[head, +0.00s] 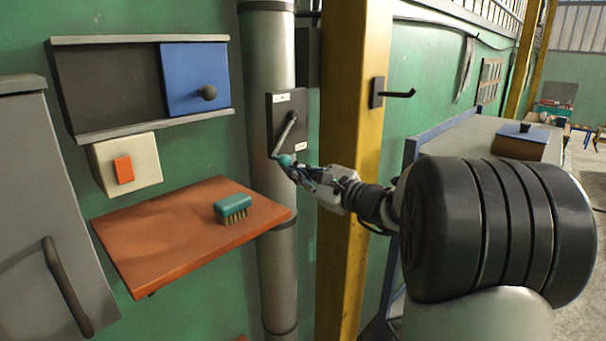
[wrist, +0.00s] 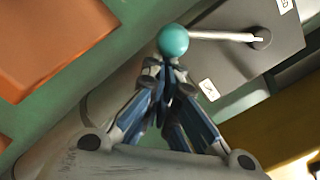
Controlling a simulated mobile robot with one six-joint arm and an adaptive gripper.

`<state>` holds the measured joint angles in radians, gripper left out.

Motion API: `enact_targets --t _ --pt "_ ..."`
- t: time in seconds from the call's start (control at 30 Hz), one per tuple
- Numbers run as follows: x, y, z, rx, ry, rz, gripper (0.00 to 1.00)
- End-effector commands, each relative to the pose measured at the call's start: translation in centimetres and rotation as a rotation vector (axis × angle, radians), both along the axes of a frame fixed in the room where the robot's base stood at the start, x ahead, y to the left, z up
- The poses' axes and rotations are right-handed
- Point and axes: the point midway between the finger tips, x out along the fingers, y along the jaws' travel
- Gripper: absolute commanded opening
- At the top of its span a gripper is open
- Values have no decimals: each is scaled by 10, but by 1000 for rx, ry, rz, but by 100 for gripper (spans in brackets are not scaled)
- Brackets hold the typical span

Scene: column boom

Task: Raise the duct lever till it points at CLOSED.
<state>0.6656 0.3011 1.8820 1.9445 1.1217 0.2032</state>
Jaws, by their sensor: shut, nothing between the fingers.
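The duct lever (head: 285,132) is a grey rod on a dark plate (head: 273,108) fixed to the round duct. It slants down and slightly left from its pivot to a teal ball knob (head: 285,160). Two small white labels sit on the plate, one at its top and one at lower right; their words are too small to read. My gripper (head: 291,172) is shut and empty, its tips just below the knob. In the wrist view the knob (wrist: 173,41) is right at my fingertips (wrist: 165,74); I cannot tell whether they touch.
A yellow column (head: 354,150) stands just right of the duct, with a black hook (head: 398,94). An orange-brown shelf (head: 165,235) with a teal brush (head: 233,208) juts out at lower left. A sliding blue panel (head: 190,75) and an orange switch (head: 123,169) are on the wall.

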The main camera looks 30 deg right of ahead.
Motion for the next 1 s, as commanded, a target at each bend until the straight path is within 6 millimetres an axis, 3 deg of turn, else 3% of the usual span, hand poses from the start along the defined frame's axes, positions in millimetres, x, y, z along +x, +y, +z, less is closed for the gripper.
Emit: enact_targets --t 0.5,0.83,1.0 --pt "-15 47 42 464 149 3 0" --pt "-20 62 67 696 222 2 0" --pt "-21 65 75 700 224 3 0"
